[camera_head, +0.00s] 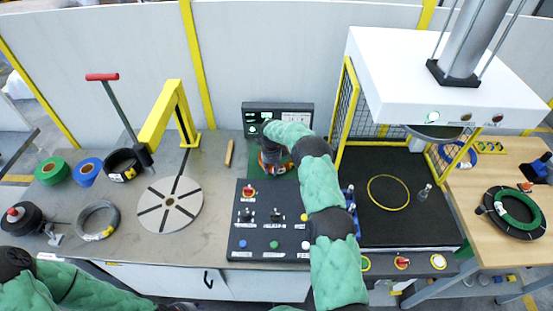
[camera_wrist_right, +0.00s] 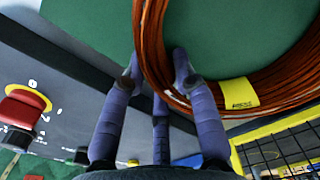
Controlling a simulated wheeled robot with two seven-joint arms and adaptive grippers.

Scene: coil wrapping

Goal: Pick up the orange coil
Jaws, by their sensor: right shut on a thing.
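The orange coil (camera_wrist_right: 285,82) is a ring of copper-orange wire with a yellow tag, large in the right wrist view. My right gripper (camera_wrist_right: 158,80) is shut on the near left part of its ring, with fingers on both sides of the wire. In the head view only a bit of the orange coil (camera_head: 265,166) shows behind the console, mostly hidden by my right arm and wrist. A green surface (camera_wrist_right: 90,22) lies below the coil; I cannot tell whether the coil touches it. My left forearm enters at the lower left, its gripper out of view.
A control console (camera_head: 240,262) with knobs and a red button stands in front of the coil. A press with a mesh guard (camera_head: 346,115) is to the right. Left are a slotted disc (camera_head: 170,205), a yellow arm (camera_head: 160,118) and several other coils. A wooden table (camera_head: 480,185) stands far right.

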